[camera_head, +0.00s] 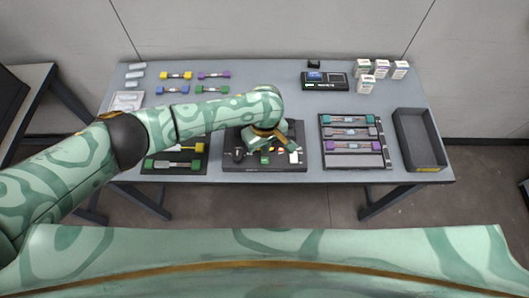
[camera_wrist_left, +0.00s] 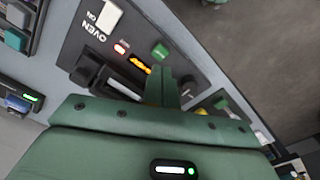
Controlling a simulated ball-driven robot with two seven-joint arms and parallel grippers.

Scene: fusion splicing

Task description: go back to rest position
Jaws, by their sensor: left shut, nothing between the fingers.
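My left arm reaches in from the left, and my left gripper (camera_head: 291,148) is above the black splicing machine (camera_head: 235,166) at the table's front middle. In the left wrist view the fingers (camera_wrist_left: 172,90) are together with nothing between them. Just beyond them is the machine's panel, with a white switch (camera_wrist_left: 109,16) by the lettering "OVEN ON", a red light (camera_wrist_left: 121,48), an orange light and a green button (camera_wrist_left: 160,50). I cannot tell whether the fingertips touch the panel. The arm hides part of the machine. My right gripper is not in view.
A black tray (camera_head: 324,160) with several colour-ended holders is right of the machine, then an empty dark bin (camera_head: 417,156). Another dark tray (camera_head: 149,170) lies partly under my arm. A black device (camera_head: 324,86), white boxes (camera_head: 363,84) and loose coloured holders stand behind.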

